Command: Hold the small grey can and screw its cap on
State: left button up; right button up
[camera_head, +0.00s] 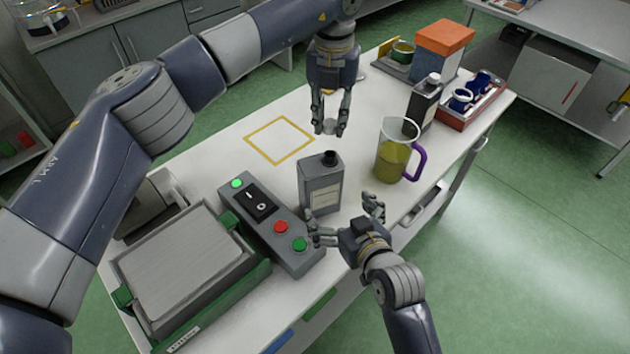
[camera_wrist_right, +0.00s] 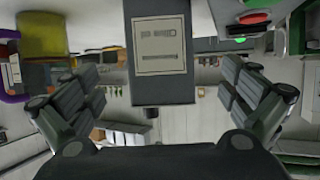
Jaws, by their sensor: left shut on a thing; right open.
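The small grey can (camera_head: 321,188) stands upright on the white table, with a pale label on its front and a dark neck on top. My left gripper (camera_head: 330,127) is above and behind the can, pointing down, shut on a small grey round piece that looks like the cap. The cap is clear of the can's neck. My right gripper (camera_head: 346,216) is open in front of the can, its fingers spread to either side and apart from it. In the right wrist view the can (camera_wrist_right: 160,88) appears upside down between the open fingers (camera_wrist_right: 160,92).
A jug (camera_head: 394,155) with yellow-green liquid and a purple handle stands right of the can. A control box (camera_head: 262,212) with buttons is close on the left. A dark bottle (camera_head: 424,103) and a red tray (camera_head: 478,116) are behind. A yellow-outlined square (camera_head: 280,140) is empty.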

aim_at(330, 154)
pick_arm(q)
jog(key=shift+s+d+r, duration=0.3)
jog(key=shift+s+r, duration=0.05)
jog(key=shift+s, duration=0.35)
jog(key=shift+w+a+f, duration=0.25)
jog(key=shift+w, duration=0.2)
pick_arm(e)
jog(key=x, duration=1.1)
pick_arm(q)
jog(key=shift+s, duration=0.1)
pick_arm(e)
jog(key=shift+w, duration=0.15)
jog(key=shift+c, duration=0.2)
jog(key=shift+f, duration=0.1)
jog(key=c, duration=1.4)
pick_arm(q)
jog(key=shift+f, duration=2.45)
pick_arm(e)
jog(key=shift+c, duration=0.2)
pick_arm(q)
jog(key=shift+f, duration=0.9)
jog(key=shift+f, duration=0.55)
pick_arm(e)
jog(key=shift+f, duration=0.1)
